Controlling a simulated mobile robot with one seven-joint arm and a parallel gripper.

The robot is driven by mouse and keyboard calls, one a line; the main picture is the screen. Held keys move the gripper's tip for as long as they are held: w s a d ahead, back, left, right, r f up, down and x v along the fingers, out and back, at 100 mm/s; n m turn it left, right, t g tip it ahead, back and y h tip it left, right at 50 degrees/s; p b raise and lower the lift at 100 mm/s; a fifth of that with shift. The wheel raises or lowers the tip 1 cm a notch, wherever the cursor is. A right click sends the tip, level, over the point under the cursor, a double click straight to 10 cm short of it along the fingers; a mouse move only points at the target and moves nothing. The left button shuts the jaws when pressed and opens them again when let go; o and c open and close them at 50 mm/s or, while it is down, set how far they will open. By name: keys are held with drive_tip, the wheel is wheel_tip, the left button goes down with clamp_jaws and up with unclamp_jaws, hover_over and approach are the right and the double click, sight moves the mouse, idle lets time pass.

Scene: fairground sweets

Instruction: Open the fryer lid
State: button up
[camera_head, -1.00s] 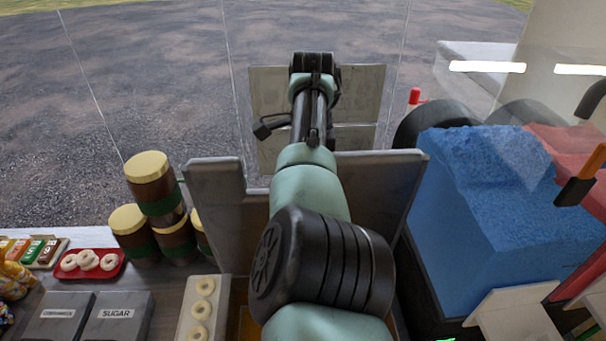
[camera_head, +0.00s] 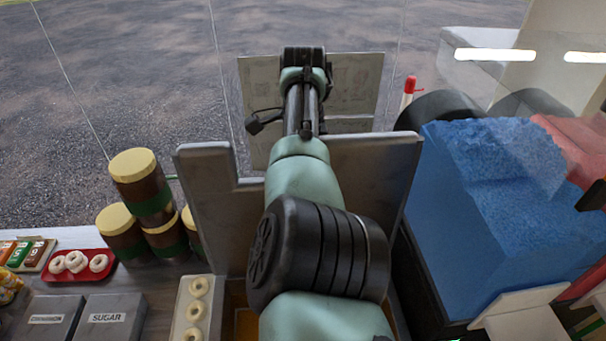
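A grey metal panel with a notched top edge (camera_head: 208,205) stands upright in the middle, behind what looks like the fryer. I cannot tell for certain whether this panel is the fryer lid or a fixed back plate. A small orange-brown patch (camera_head: 246,324) shows low down beside my arm, perhaps the fryer's inside. My arm reaches away from the camera over this spot and hides most of it. The arm's far end is above the panel's top edge. My gripper's fingers cannot be made out, so any contact with the lid is hidden.
Left on the counter are stacked brown jars (camera_head: 141,182), a white tray of doughnuts (camera_head: 180,327), a red doughnut tray (camera_head: 82,276) and grey boxes labelled CINNAMON and SUGAR (camera_head: 110,320). A large blue mass (camera_head: 475,220) stands close on the right. A pale board (camera_head: 350,85) stands behind.

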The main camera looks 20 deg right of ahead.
drive_tip(key=shift+w+d+r, duration=0.15)
drive_tip(key=shift+w+r, duration=0.05)
drive_tip(key=shift+r, duration=0.1)
idle(0.4)
drive_tip(key=shift+r, duration=0.2)
wheel_tip(320, 180, up, 12)
drive_tip(key=s, duration=0.1)
drive_tip(key=shift+a+b, duration=0.2)
drive_tip(key=shift+b, duration=0.1)
drive_tip(key=shift+s+r, duration=0.1)
drive_tip(key=shift+r, duration=0.1)
idle(0.3)
